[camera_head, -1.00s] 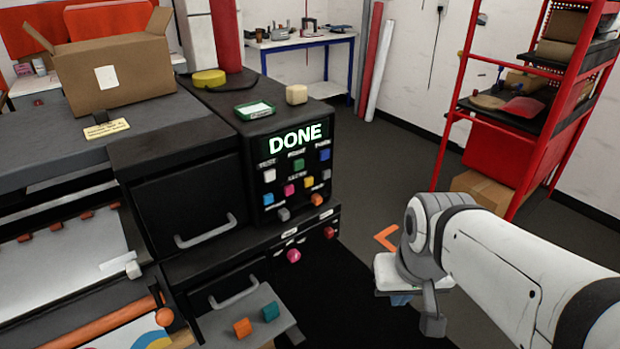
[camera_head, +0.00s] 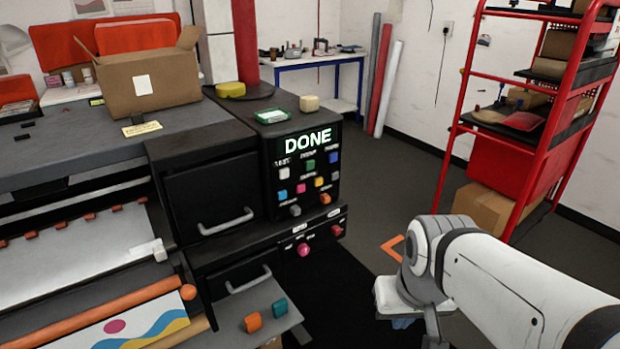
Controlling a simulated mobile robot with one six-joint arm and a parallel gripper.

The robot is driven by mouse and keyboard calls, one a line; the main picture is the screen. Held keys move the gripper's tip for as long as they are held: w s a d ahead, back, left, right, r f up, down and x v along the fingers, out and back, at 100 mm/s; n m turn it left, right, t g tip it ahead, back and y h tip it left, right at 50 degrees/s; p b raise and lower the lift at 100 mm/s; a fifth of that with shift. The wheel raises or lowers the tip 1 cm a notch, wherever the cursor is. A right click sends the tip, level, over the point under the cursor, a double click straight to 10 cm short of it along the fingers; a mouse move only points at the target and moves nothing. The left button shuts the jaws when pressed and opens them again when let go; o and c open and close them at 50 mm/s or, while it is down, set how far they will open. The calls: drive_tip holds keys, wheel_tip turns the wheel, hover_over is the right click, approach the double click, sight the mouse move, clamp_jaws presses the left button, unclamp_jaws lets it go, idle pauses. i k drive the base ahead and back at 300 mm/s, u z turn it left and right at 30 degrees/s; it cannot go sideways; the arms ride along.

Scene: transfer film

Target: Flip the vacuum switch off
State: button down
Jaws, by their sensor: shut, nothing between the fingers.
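The black control unit (camera_head: 262,222) stands at centre left, with a lit panel (camera_head: 309,165) reading DONE and several coloured buttons. A lower shelf on its front carries an orange switch-like block (camera_head: 253,322) and a teal one (camera_head: 280,308). A pink knob (camera_head: 303,250) and a red knob (camera_head: 337,231) sit below the panel. The labels are too small to read, so I cannot tell which control is the vacuum switch. My gripper (camera_head: 405,322) hangs low at the right, shut and empty, its fingers mostly hidden. It is apart from the unit and its controls.
A printing machine (camera_head: 85,255) fills the left, with an open cardboard box (camera_head: 150,88) on top. A red shelf rack (camera_head: 545,150) stands at the right. A blue-legged table (camera_head: 310,62) is at the back.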

sight(296, 211)
drive_tip(key=u, duration=0.1)
drive_tip(key=i, duration=0.9)
drive_tip(key=z, duration=0.1)
